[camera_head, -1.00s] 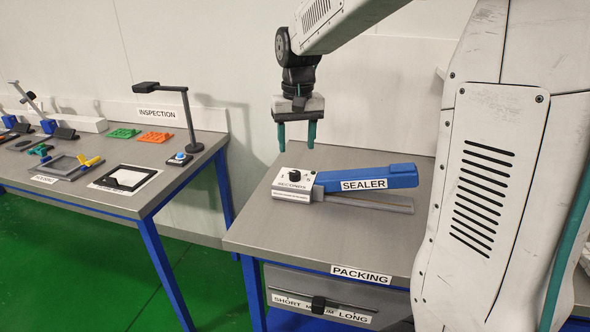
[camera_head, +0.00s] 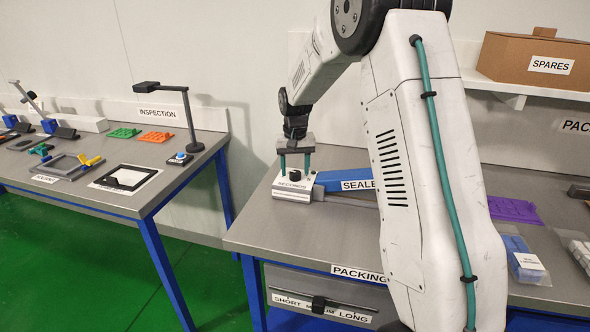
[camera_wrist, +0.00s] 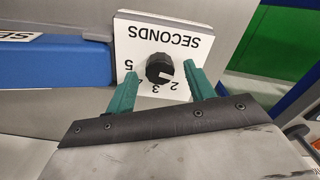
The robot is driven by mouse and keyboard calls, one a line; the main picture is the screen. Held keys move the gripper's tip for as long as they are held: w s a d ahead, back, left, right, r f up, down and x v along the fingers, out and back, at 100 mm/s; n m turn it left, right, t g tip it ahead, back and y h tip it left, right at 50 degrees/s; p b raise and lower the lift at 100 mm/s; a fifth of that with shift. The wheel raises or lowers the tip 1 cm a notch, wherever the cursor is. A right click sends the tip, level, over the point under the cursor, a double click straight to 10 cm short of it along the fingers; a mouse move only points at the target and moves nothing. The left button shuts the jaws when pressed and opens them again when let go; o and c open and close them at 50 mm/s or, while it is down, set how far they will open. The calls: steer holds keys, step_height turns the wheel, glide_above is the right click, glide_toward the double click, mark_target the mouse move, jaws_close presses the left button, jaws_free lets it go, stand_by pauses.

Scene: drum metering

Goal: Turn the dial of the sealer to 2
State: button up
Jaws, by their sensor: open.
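The sealer stands on the packing table, with a blue arm (camera_head: 345,183) and a white dial panel marked SECONDS (camera_wrist: 130,45). Its dial (camera_wrist: 160,67) is a round black knob; in the head view the dial (camera_head: 295,174) shows between the fingers. A pale mark on the knob faces the lower right in the wrist view, toward the printed 2; its exact setting is hard to read. My gripper (camera_head: 296,168) is open above the panel, and in the wrist view my gripper (camera_wrist: 163,78) has one green finger on each side of the dial, with gaps. Finger height is unclear.
The packing table (camera_head: 255,232) is clear in front of the sealer. My arm hides the sealer's right end. A SPARES box (camera_head: 535,62) sits on a shelf at right, with a blue packet (camera_head: 522,258) below. The inspection table (camera_head: 130,208) stands left across a gap.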

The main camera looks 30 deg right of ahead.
steer(key=shift+f, duration=0.35)
steer(key=c, duration=1)
steer(key=shift+m, duration=0.3)
steer(key=m, duration=0.3)
steer(key=shift+m, duration=2)
